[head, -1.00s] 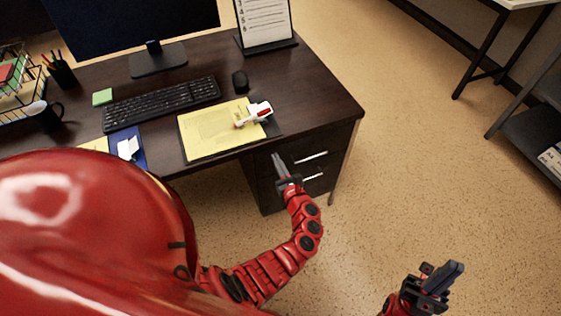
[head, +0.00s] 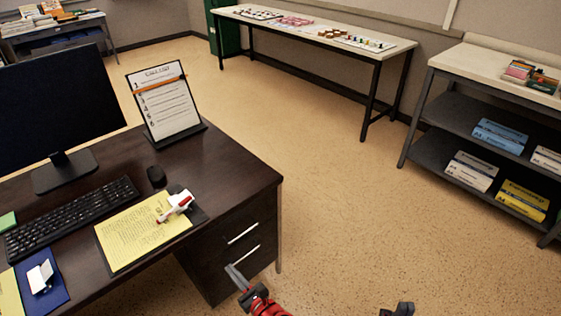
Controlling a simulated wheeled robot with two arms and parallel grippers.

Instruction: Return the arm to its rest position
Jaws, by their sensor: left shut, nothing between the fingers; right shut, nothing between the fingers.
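My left gripper (head: 240,280) is at the bottom of the head view, in front of the desk's drawers. Its fingers are together and hold nothing. It is apart from the desk (head: 225,190). My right gripper (head: 398,309) shows only as a dark tip at the bottom edge, over the floor. It is shut and empty, with most of it cut off by the frame. Most of both arms is out of view.
The desk bears a monitor (head: 58,100), a keyboard (head: 70,215), a mouse (head: 156,176), a list stand (head: 163,100) and a yellow pad (head: 140,232) with a red-and-white item (head: 176,206). A long table (head: 310,33) and a shelf unit (head: 490,85) stand beyond. Open floor (head: 340,200) lies between.

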